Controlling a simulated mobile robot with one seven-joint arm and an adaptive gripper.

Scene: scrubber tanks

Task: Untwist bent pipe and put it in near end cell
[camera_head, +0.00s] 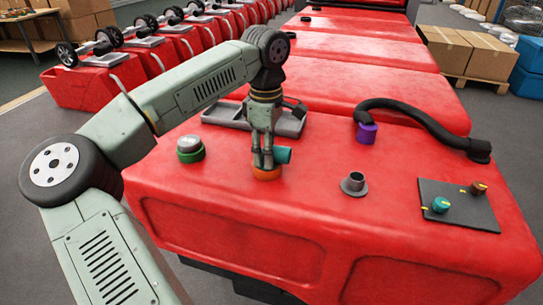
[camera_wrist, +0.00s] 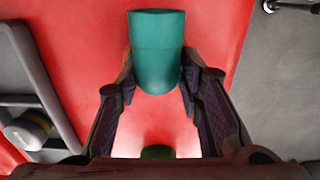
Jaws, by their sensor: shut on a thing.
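The teal bent pipe (camera_head: 283,155) stands over an orange collar (camera_head: 266,174) on the red tank top. Its round teal end points right in the head view and fills the upper middle of the wrist view (camera_wrist: 157,48). My gripper (camera_head: 264,160) points down over it, and its fingers (camera_wrist: 158,82) are shut on both sides of the pipe. The pipe's lower part is hidden, so I cannot tell whether it is free of the collar. A grey tray with cells (camera_head: 290,126) lies just behind my gripper; it shows at the left edge of the wrist view (camera_wrist: 58,118).
A green-ringed round fitting (camera_head: 190,149) sits left of my gripper. To the right are an open grey port (camera_head: 354,184), a black hose (camera_head: 425,120) with a purple collar (camera_head: 366,132), and a dark panel (camera_head: 458,206) with two knobs. Bare red surface lies between them.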

